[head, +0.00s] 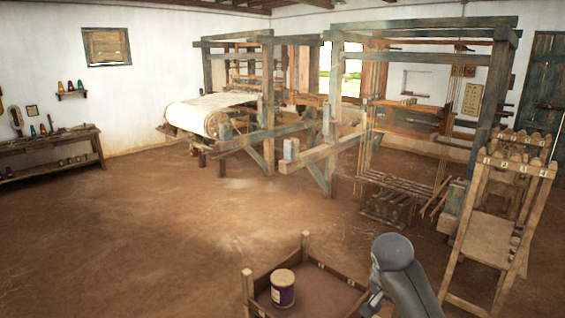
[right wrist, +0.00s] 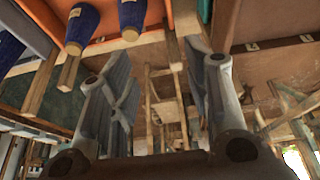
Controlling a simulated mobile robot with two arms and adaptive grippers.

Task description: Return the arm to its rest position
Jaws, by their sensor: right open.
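My right arm (head: 400,275) comes in at the bottom of the head view, right of centre, beside a low wooden tray with corner posts (head: 328,268). My right gripper (right wrist: 157,80) fills the middle of the right wrist view. Its two grey fingers stand apart with nothing held between them; only wooden frames show in the gap, farther off. In the head view the gripper cannot be made out clearly. My left gripper is in neither view.
A purple and cream tin (head: 283,289) stands in the tray. Blue cones (right wrist: 83,28) on wooden pegs show near the fingers. Wooden racks (head: 489,240) stand at right, the loom (head: 330,120) behind, a bench (head: 45,142) at left. The earth floor (head: 170,230) is clear at left.

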